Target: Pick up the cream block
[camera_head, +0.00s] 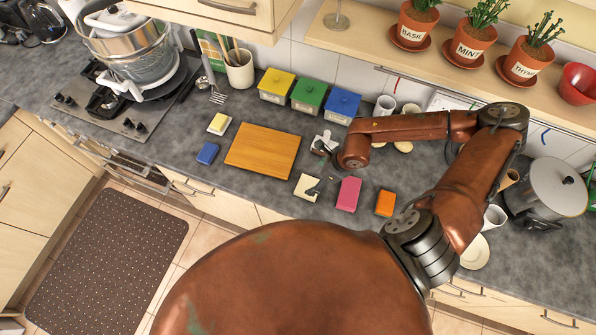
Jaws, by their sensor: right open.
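A cream block (304,184) lies on the grey counter near its front edge, to the right of and in front of the wooden board. My right arm reaches in from the right across the counter. My right gripper (319,166) is open, beside and partly over the block. A dark part of it covers some of the block's right side. I cannot tell whether it touches the block. My left gripper is not in view.
A pink block (348,196) and an orange block (385,203) lie to the right. The wooden board (262,150), a blue block (207,153) and a pale block (219,123) lie to the left. Yellow, green and blue boxes (342,105) stand behind. A pot (556,188) stands at right.

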